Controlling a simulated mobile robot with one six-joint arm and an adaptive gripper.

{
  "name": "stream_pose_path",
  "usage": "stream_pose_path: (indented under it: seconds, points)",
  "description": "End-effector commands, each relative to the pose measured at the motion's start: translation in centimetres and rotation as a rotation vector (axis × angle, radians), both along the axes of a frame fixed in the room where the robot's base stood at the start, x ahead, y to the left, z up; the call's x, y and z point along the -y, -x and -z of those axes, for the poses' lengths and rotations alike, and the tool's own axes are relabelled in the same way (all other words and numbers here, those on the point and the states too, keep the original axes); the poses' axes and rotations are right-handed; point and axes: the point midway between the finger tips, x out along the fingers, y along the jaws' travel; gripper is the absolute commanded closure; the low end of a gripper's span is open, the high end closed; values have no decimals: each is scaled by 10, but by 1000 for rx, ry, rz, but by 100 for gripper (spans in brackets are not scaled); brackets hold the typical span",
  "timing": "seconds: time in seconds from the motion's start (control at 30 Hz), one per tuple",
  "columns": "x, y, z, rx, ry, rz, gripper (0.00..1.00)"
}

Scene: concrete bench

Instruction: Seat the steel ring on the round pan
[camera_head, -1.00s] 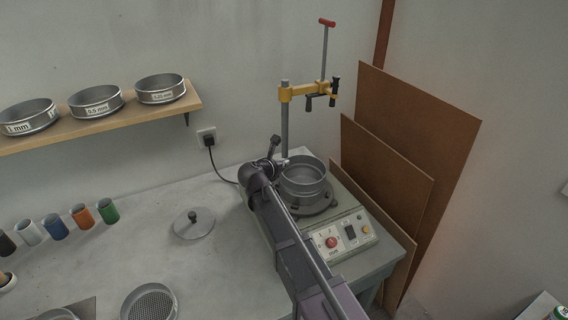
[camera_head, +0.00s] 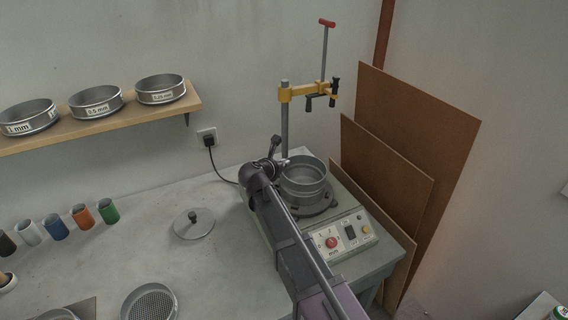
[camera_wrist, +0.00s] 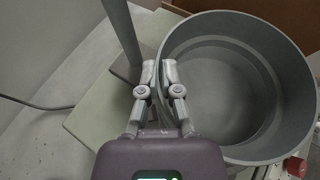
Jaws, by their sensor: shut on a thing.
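The steel ring (camera_head: 310,186) is at the top of the round stack on the shaker. The round pan (camera_head: 309,201) shows as the lower grey band beneath it. The two look stacked and roughly level; I cannot tell whether the ring is fully down. In the wrist view, the ring (camera_wrist: 292,70) is a wide open cylinder with a grey floor inside. My gripper (camera_wrist: 159,72) is shut on its left wall, one finger on each side of the wall. In the head view, my dark arm hides part of the stack's left side.
A post (camera_head: 285,125) with a yellow clamp bar (camera_head: 307,90) rises close behind the stack. The control panel (camera_head: 345,238) is in front. A lid (camera_head: 194,224), a mesh sieve (camera_head: 149,303) and several coloured cups lie left. Brown boards (camera_head: 400,165) lean at right.

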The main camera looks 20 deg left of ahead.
Motion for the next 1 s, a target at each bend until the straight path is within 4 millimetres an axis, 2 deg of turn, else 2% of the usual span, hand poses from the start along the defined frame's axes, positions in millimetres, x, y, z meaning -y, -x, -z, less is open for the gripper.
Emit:
stream_pose_path:
  seconds: [1.0]
  points:
    - [1,-1,9,0,0,1,100]
